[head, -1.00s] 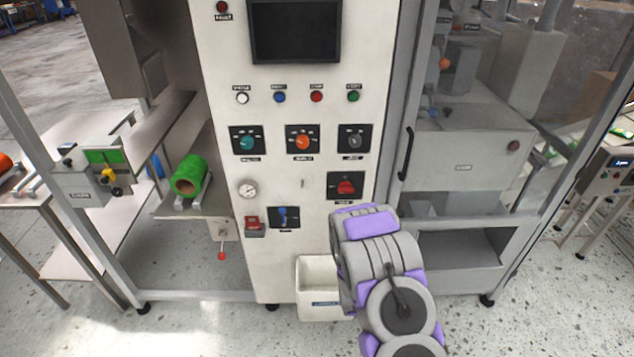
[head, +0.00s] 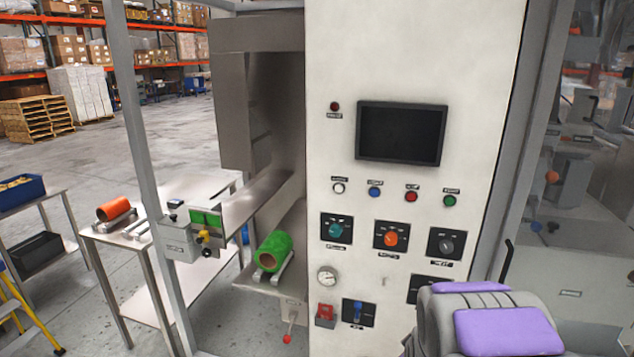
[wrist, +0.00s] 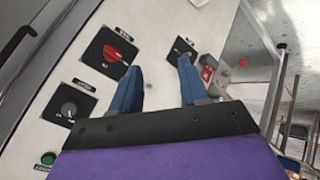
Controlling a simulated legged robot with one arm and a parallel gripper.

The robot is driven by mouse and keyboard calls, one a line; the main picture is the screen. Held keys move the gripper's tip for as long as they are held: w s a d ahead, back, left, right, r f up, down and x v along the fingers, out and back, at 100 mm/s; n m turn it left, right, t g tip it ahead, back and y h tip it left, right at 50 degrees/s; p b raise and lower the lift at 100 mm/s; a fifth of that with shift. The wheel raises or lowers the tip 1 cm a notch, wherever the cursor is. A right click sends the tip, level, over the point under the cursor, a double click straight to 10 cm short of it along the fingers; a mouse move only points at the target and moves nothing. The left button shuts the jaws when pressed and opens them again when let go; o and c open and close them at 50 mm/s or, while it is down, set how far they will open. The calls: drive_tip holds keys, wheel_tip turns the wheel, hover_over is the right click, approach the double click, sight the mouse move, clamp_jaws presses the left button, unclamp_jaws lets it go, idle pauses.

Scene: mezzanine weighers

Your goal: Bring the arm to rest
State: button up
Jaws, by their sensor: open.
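My gripper (wrist: 160,64) shows in the wrist view with its two blue fingers apart and nothing between them. It points at the white control panel (head: 335,235), with the red rotary knob (wrist: 112,53) beyond the left finger and a blue-handled switch (wrist: 184,47) beyond the right fingertip. I cannot tell the exact gap to the panel; no contact is visible. In the head view my grey and purple arm is at the lower right, in front of the panel, and hides most of the red knob's plate. The gripper itself is hidden there.
The panel carries a dark screen (head: 401,132), an orange knob (head: 391,238), a red rocker switch (head: 325,313) and several buttons. Left of it, a green roll (head: 273,251) rests on a shelf. A metal frame post (head: 140,150) stands farther left. Open floor lies behind.

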drive_tip(key=s+a+r+m+g, duration=0.2)
drive_tip(key=s+a+r+g, duration=0.1)
drive_tip(key=s, duration=0.9)
drive_tip(key=s+a+r+m+g+y, duration=0.1)
drive_tip(key=s+r, duration=0.4)
drive_tip(key=s, duration=0.8)
drive_tip(key=s+a+r+m+g+y, duration=0.1)
drive_tip(key=s+a+r+m+g, duration=0.2)
drive_tip(key=s, duration=1)
drive_tip(key=a+r+g, duration=0.2)
drive_tip(key=a+g, duration=0.1)
drive_tip(key=shift+m, duration=0.4)
drive_tip(key=shift+w, duration=0.1)
